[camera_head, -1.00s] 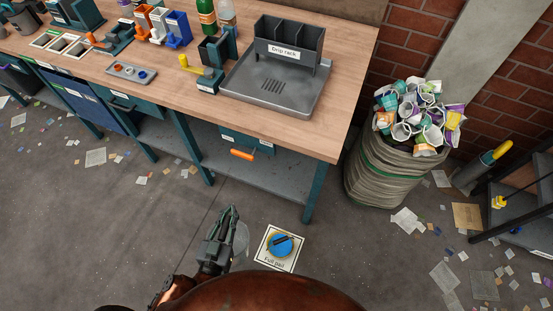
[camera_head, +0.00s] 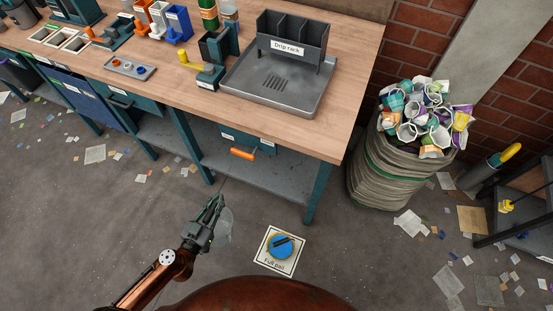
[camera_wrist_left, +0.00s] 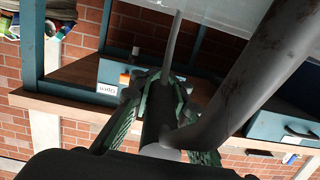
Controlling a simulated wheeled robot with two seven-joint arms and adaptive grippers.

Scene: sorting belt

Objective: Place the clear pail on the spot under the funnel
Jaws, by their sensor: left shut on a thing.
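A pale, see-through shape that looks like the clear pail (camera_head: 226,227) hangs at the right side of my left gripper (camera_head: 214,206), above the floor in front of the bench. The gripper is shut on it, and its fingers point up and slightly right in the head view. My right gripper is not in view.
A "Full pail" mat (camera_head: 262,256) with a blue round thing (camera_head: 282,246) lies on the floor right of the gripper. A sack of cups (camera_head: 385,180) stands right.

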